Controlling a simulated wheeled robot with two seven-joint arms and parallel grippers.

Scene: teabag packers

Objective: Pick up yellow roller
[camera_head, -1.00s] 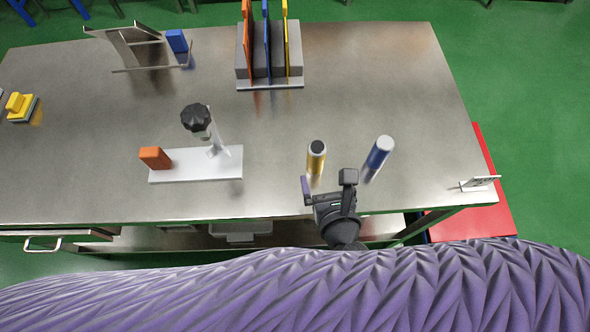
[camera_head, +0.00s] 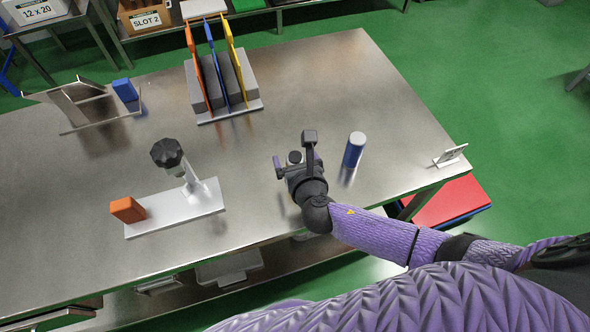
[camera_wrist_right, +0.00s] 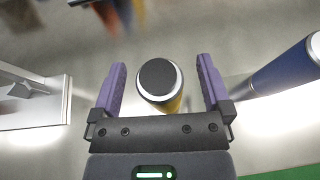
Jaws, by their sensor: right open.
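The yellow roller stands upright on the steel table (camera_head: 330,90). In the right wrist view the roller (camera_wrist_right: 158,80) shows its dark round top, a pale rim and a yellow side. My right gripper (camera_wrist_right: 162,74) is open, with one purple finger on each side of the roller and a gap on both sides. In the head view the right gripper (camera_head: 295,153) is over the roller, hiding most of it; only its dark top (camera_head: 295,157) shows between the fingers. My left gripper is not in view.
A blue roller (camera_head: 353,152) stands upright just right of the gripper. A white plate fixture with a black knob (camera_head: 166,153) and an orange block (camera_head: 127,210) lies left. A rack with orange, blue and yellow boards (camera_head: 229,105) stands behind. The table between is clear.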

